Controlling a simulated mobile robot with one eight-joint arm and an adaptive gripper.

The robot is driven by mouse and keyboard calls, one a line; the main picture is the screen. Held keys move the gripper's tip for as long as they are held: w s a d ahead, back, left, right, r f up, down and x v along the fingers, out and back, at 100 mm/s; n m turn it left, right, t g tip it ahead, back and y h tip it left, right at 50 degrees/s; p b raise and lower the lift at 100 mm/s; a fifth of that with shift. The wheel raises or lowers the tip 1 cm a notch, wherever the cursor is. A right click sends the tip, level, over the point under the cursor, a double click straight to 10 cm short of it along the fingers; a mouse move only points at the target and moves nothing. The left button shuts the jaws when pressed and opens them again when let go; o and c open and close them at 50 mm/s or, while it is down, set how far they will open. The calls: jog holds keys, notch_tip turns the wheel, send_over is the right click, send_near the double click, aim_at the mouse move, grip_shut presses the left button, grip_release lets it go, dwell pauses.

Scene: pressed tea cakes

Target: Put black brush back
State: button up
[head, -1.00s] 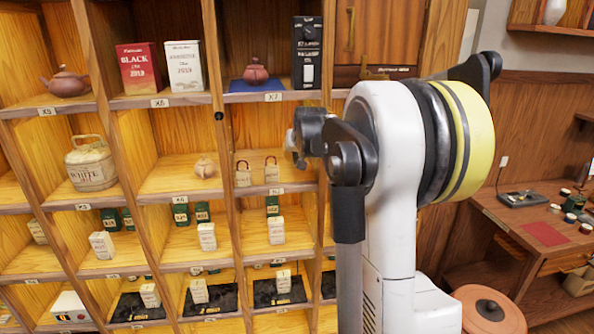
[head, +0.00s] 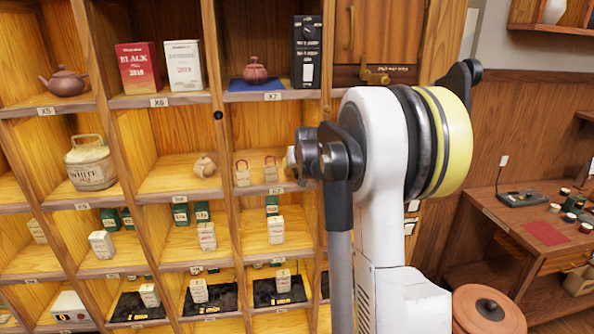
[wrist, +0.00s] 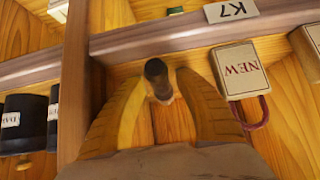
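In the wrist view, the black brush (wrist: 157,77) shows as a short dark cylinder between the two yellow-brown fingertips of my gripper (wrist: 163,80). The fingers close in on it from both sides, and its lower part is hidden. My gripper is in front of the K7 compartment, beside an upright divider (wrist: 75,90). In the head view my own arm covers the gripper and the brush.
A box marked NEW with a red handle (wrist: 236,72) stands close beside the gripper. The K7 shelf edge (wrist: 150,40) runs across the wrist view. Black jars (wrist: 24,118) stand beyond the divider. Two handled boxes (head: 243,175) show in the head view.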

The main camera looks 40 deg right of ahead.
jog(key=shift+r, duration=0.1)
jog(key=shift+s+a+r, duration=0.1)
jog(key=shift+s+r, duration=0.1)
jog(key=shift+r, duration=0.05)
jog(key=v, duration=1.2)
jog(key=s+a+f+n+y, duration=0.15)
jog(key=s+a, duration=0.25)
jog(key=a, duration=0.7)
jog(key=s+a+f+n+y, duration=0.15)
jog(key=s+a, duration=0.25)
jog(key=a, duration=0.7)
jog(key=s+a+f+n+y, duration=0.1)
jog(key=s+a+f, duration=0.3)
jog(key=s+a, duration=0.3)
jog(key=s+a+f+n+g, duration=0.1)
jog(key=s+a+f+n, duration=0.1)
jog(key=s+a+f, duration=0.2)
jog(key=s+a, duration=0.3)
jog(key=shift+s+f+y, duration=0.25)
jog(key=shift+s+y, duration=0.1)
jog(key=shift+y, duration=0.05)
